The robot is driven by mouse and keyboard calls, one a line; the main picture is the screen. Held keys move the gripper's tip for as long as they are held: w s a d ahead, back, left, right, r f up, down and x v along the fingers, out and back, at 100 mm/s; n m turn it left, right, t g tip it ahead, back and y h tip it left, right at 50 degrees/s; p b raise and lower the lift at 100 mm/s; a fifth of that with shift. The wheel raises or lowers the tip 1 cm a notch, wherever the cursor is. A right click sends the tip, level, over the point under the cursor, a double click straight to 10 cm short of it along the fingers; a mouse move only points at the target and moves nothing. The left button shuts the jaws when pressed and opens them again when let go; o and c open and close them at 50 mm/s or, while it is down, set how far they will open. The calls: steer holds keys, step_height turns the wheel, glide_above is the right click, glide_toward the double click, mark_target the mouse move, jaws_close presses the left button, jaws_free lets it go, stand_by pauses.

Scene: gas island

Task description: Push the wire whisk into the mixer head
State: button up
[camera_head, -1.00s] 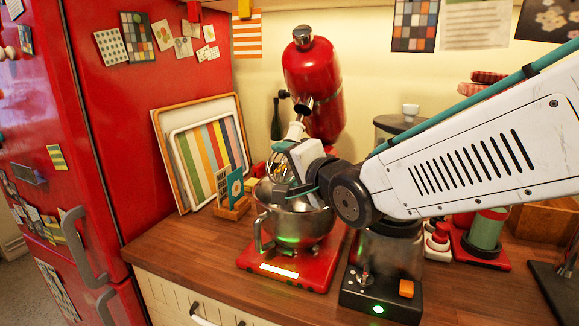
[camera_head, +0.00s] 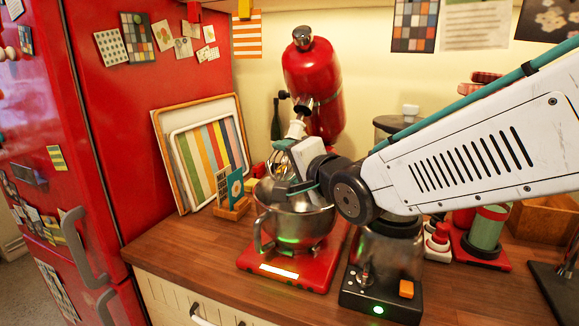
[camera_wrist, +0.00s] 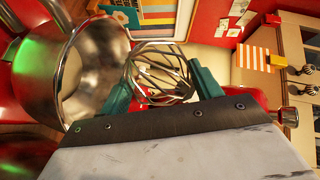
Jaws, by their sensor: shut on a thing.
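The wire whisk (camera_wrist: 160,72) is a cage of shiny metal loops between the teal fingers of my gripper (camera_wrist: 162,88) in the wrist view. My gripper is shut on it. In the head view my gripper (camera_head: 284,166) is above the bowl, just below the mixer head's pale collar (camera_head: 297,129). The red mixer head (camera_head: 313,88) is tilted up. The whisk is mostly hidden behind my gripper there, and I cannot tell whether its top touches the collar. The steel bowl (camera_head: 300,226) sits on the mixer's red base (camera_head: 283,270); it also shows in the wrist view (camera_wrist: 82,75).
A blender (camera_head: 390,262) with a black base stands close to the right of the mixer, under my arm. The counter's front left (camera_head: 190,244) is clear.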

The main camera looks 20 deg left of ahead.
steer(key=shift+w+d+r, duration=0.1)
steer(key=shift+w+r, duration=1.05)
steer(key=shift+w, duration=0.05)
steer(key=o, duration=1.1)
steer(key=shift+d, duration=0.1)
steer(key=v, duration=0.7)
steer(key=shift+s+d, duration=0.2)
steer(key=shift+d, duration=0.05)
